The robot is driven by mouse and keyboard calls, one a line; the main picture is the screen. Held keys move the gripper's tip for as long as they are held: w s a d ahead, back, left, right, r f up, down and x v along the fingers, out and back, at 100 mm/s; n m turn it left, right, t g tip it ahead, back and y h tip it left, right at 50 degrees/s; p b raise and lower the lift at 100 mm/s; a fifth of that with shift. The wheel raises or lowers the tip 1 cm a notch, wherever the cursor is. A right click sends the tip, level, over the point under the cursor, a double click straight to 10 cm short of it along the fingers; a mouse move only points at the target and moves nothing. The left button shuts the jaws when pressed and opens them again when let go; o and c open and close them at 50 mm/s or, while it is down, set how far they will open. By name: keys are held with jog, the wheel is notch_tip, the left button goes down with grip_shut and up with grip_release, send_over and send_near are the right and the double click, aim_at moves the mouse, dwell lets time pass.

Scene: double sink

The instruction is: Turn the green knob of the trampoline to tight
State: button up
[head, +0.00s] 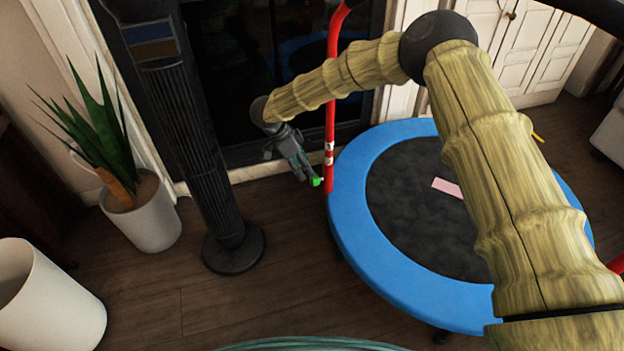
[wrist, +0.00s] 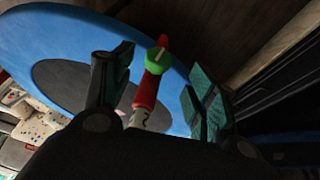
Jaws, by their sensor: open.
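The trampoline (head: 360,215) has a blue rim and a dark mat, and a red upright bar (head: 331,110) rises at its left edge. The green knob (head: 316,182) sits low on that bar, on its left side. In the wrist view the green knob (wrist: 158,62) shows with a pale line across its face, in front of the red bar (wrist: 147,92). My gripper (head: 308,178) is right at the knob in the head view. In the wrist view my gripper (wrist: 158,85) is open, its fingers on either side of the knob, with visible gaps. Contact is not seen.
A dark tower fan (head: 205,150) stands left of my gripper. A potted plant (head: 145,210) and a white bin (head: 50,305) are farther left. A dark glass-fronted unit is behind the bar. Wooden floor between fan and trampoline is clear.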

aim_at(311, 178)
jog(key=b+x, duration=0.2)
jog(key=x, duration=0.4)
jog(key=shift+d+f, duration=0.2)
jog(key=shift+f, duration=0.15)
jog(key=c, duration=1)
